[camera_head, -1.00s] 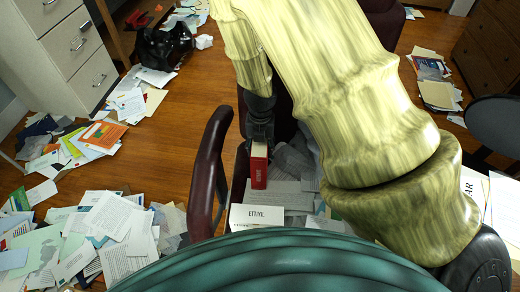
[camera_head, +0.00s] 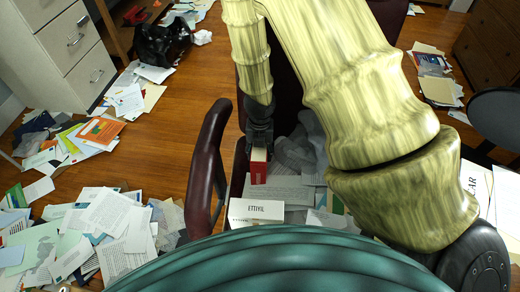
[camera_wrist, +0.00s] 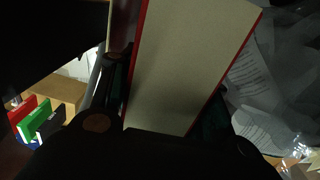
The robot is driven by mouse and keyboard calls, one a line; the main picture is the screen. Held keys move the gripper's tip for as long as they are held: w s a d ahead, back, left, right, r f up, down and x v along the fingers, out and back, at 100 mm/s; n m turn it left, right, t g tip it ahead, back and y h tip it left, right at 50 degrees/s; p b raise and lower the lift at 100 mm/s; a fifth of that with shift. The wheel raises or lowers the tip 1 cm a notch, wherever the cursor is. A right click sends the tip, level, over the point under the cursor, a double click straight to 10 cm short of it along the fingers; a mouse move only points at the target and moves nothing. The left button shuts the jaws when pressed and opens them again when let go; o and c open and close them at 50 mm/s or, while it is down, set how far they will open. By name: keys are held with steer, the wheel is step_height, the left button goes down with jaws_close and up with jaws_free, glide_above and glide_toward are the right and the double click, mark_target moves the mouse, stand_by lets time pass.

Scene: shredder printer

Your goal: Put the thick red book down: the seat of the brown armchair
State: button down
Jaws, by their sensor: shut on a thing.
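The thick red book (camera_head: 258,172) hangs upright from my gripper (camera_head: 260,142) in the head view, over or at the armchair's seat. In the wrist view the book (camera_wrist: 188,65) shows its pale page block and red cover edges between the fingers. My gripper is shut on it. The brown armchair (camera_head: 207,165) shows its dark armrest left of the book; its seat is covered with papers (camera_head: 285,190) and a white box (camera_head: 257,212). I cannot tell whether the book's lower end touches the papers. My arm hides part of the chair.
Loose papers (camera_head: 110,215) cover the floor at the left. A white drawer cabinet (camera_head: 70,50) and a black bag (camera_head: 163,45) stand at the upper left. A dark round-backed chair (camera_head: 497,120) and a wooden drawer unit (camera_head: 488,45) are at the right.

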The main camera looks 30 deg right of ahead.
steer(key=shift+f, duration=0.1)
steer(key=c, duration=0.7)
jaws_free()
step_height(320, 180, up, 11)
steer(key=p, duration=0.4)
steer(key=shift+r, duration=0.65)
steer(key=shift+s, duration=0.1)
